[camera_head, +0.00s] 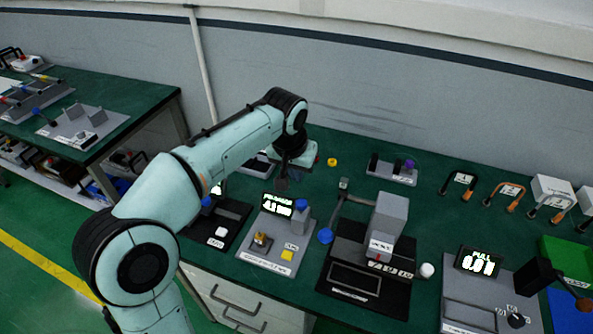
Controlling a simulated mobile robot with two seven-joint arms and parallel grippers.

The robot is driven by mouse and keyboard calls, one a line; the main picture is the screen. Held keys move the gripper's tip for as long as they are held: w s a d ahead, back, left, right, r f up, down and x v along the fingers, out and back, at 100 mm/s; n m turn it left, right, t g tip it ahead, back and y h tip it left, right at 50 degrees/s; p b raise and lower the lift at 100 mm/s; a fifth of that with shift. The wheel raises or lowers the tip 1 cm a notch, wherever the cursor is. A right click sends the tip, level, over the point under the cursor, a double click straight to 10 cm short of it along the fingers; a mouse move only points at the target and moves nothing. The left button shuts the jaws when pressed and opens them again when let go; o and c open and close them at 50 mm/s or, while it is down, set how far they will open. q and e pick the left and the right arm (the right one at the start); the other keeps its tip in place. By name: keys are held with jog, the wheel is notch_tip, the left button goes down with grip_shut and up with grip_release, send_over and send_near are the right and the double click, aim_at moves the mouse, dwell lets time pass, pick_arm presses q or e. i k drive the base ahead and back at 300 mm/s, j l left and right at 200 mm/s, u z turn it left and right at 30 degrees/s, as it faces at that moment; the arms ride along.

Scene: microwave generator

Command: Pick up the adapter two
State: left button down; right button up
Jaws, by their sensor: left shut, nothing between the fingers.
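My left arm comes in from the left and reaches over the green bench. My left gripper (282,185) points down above the bench's left part, behind a grey device with a lit display (277,204). It is shut and empty. No label that I can read marks adapter two. The tags are too small to read surely. My right gripper is not in view.
A black-based device with a grey block (389,222) stands mid-bench. A grey meter with a lit display (479,263) is at the front right. A small grey holder (392,171) and a yellow knob (332,162) are at the back. Another green table (130,95) stands left.

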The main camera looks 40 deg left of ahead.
aim_at(261, 237)
jog(key=k, duration=1)
